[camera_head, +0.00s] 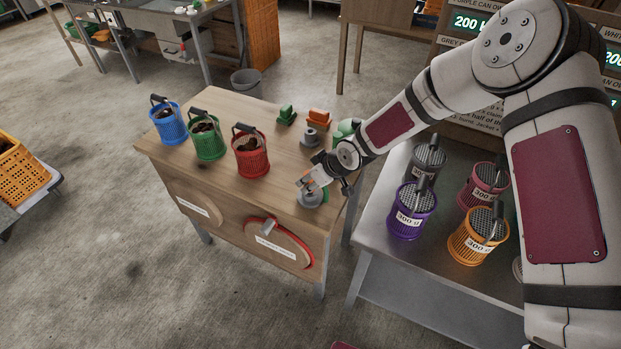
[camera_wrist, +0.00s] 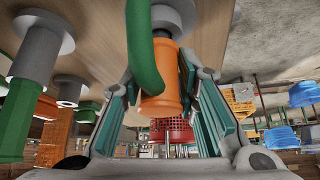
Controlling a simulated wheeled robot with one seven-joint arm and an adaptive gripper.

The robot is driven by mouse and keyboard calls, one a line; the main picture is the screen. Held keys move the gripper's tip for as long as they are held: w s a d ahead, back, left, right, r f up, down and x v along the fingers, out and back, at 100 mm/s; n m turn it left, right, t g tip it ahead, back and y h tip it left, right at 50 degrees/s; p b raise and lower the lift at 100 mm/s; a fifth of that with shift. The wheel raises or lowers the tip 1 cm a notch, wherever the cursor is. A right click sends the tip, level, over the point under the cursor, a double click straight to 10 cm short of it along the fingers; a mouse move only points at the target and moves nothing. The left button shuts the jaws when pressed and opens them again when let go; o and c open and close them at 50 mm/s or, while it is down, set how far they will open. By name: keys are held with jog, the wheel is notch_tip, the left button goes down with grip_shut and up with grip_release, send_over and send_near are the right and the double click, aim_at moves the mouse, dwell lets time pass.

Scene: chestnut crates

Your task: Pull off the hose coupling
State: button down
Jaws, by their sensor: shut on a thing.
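An orange hose coupling (camera_wrist: 165,85) is between my gripper's fingers (camera_wrist: 168,108) in the wrist view, with teal pads on both sides. A green hose (camera_wrist: 140,45) curves in front of part of it. The coupling lines up with a round grey fitting (camera_wrist: 178,15) on the wooden surface; a narrow dark neck shows between them. In the head view my gripper (camera_head: 313,182) is low over the table's near right corner, shut on the coupling, just above the grey fitting (camera_head: 309,201). The coupling is mostly hidden there.
More fittings stand behind: a grey one (camera_head: 310,137), an orange one (camera_head: 319,116) and a green one (camera_head: 286,115). Blue (camera_head: 168,125), green (camera_head: 208,142) and red (camera_head: 250,158) baskets stand on the wooden table (camera_head: 225,107). A metal bench (camera_head: 375,220) at right holds several baskets.

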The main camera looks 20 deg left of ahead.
jog(key=shift+f, duration=0.25)
jog(key=shift+f, duration=0.35)
jog(key=shift+f, duration=0.15)
jog(key=c, duration=1.2)
grip_release()
jog(key=shift+o, duration=0.2)
jog(key=v, duration=1.2)
